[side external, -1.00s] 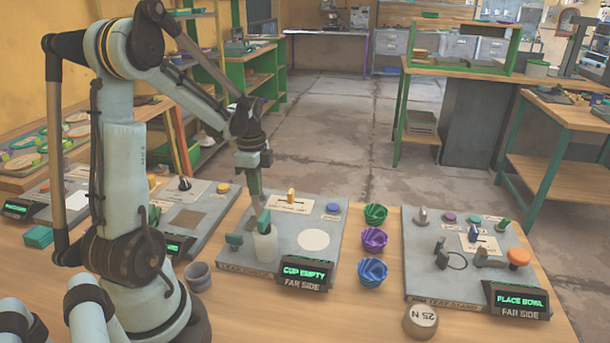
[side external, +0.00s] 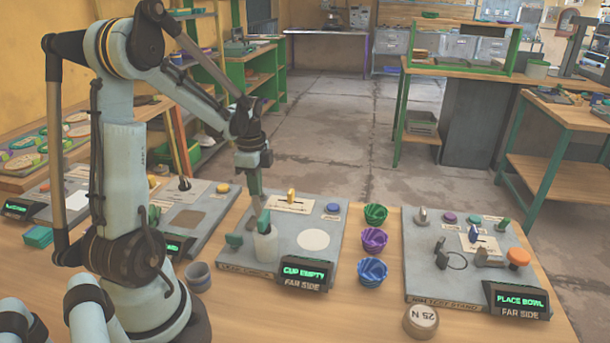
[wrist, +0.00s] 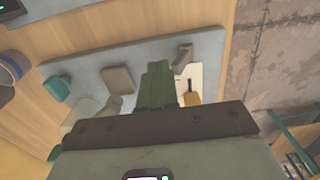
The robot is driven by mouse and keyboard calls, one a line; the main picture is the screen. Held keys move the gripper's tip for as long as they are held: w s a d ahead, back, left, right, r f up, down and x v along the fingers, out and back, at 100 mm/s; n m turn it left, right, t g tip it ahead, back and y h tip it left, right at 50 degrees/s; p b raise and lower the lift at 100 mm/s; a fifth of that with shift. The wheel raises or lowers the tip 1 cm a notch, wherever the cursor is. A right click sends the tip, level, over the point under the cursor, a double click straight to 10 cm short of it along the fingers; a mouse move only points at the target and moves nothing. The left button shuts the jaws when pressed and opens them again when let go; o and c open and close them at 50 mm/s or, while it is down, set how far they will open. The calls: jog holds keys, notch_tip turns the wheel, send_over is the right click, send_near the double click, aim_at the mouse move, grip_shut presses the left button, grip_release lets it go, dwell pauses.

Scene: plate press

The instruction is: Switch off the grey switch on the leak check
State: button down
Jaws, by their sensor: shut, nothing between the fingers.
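The leak check is the middle grey panel (side external: 318,217), its display (side external: 303,273) reading "CUP EMPTY". My gripper (side external: 254,194) is shut and empty, pointing down over the panel's far left part. In the wrist view its green fingers (wrist: 160,84) are together. A grey upright lever (wrist: 183,58), which looks like the grey switch, stands close beside the fingertips there, at the end of a white label plate. I cannot tell whether they touch. In the side view my gripper largely hides that spot. A yellow lever (side external: 291,196) stands on the same plate.
A pale cylinder (side external: 265,245) with green parts stands at the panel's left, close to my gripper. A blue button (side external: 333,208) and white disc (side external: 313,239) lie to the right. Bowls (side external: 374,240) stand beyond, before another panel (side external: 425,267). A grey cup (side external: 198,276) stands in front left.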

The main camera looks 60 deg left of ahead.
jog(key=shift+w+a, duration=0.1)
jog(key=shift+a, duration=0.05)
jog(key=shift+w+a, duration=0.9)
jog(key=shift+s+d+r, duration=0.15)
jog(key=shift+r, duration=1.05)
jog(key=shift+s+d+r, duration=0.15)
jog(key=shift+r, duration=1)
jog(key=shift+s+d+r, duration=0.15)
jog(key=shift+r, duration=1.05)
jog(key=d+r+n+t, duration=0.1)
jog(key=d+n+t, duration=0.6)
jog(key=d, duration=1.8)
jog(key=shift+s+r+n, duration=0.2)
jog(key=shift+s+n, duration=0.2)
jog(key=shift+n, duration=0.6)
